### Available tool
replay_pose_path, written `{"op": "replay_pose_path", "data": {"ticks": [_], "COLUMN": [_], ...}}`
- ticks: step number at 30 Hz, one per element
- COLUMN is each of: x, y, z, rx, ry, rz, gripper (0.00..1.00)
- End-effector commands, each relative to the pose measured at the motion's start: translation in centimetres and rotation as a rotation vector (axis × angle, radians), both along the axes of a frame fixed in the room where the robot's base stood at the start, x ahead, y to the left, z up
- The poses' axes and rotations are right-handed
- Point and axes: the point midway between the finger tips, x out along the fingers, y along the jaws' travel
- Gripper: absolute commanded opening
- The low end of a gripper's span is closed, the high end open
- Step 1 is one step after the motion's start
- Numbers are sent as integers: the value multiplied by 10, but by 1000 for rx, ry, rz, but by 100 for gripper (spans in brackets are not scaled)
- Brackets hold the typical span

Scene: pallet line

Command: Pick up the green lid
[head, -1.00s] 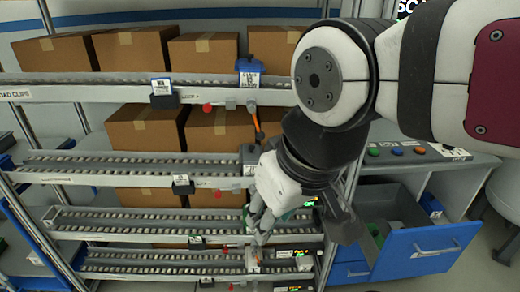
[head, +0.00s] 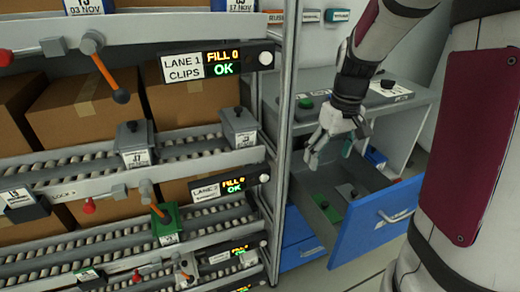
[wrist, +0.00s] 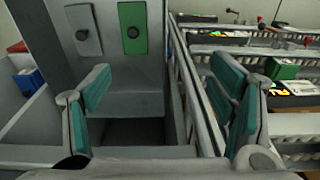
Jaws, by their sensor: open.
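The green lid (head: 333,213) lies flat inside the open drawer, with a dark knob on top. It also shows in the wrist view (wrist: 132,18) at the top, beside a grey lid (wrist: 84,30) with a similar knob. My gripper (head: 330,152) is above the drawer, apart from the lid. In the wrist view my gripper (wrist: 162,88) has its teal-padded fingers wide apart, with nothing between them. The green lid is beyond the fingertips, nearer the left finger.
The drawer (head: 383,219) has raised walls and a blue front. Roller lanes (head: 195,150) with boxes stand at left, and a post (head: 283,110) rises between them and the drawer. A green bin (head: 166,226) sits on a lower lane. A counter (head: 405,97) is behind the drawer.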

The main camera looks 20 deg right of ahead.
Motion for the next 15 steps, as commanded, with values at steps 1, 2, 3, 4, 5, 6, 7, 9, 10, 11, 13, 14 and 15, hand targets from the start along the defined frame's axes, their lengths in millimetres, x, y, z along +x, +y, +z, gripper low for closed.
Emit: {"op": "replay_pose_path", "data": {"ticks": [1, 2, 3, 4, 5, 6, 7, 9, 10, 11, 13, 14, 15], "x": [10, 13, 18, 20, 22, 24, 25, 27, 28, 28, 28, 28, 28], "y": [-15, -22, -31, -37, -43, -49, -52, -58, -60, -61, -62, -62, -62], "z": [-34, -46, -60, -70, -78, -88, -93, -103, -106, -109, -118, -122, -129], "rx": [-4, -8, -11, -14, -17, -19, -20, -24, -25, -25, -26, -26, -25], "ry": [24, 34, 45, 52, 59, 66, 70, 78, 80, 82, 84, 84, 85], "rz": [-3, -2, 1, 3, 4, 6, 9, 11, 12, 13, 14, 14, 14], "gripper": [78, 78, 78, 78, 78, 78, 78, 78, 78, 78, 78, 78, 78]}}
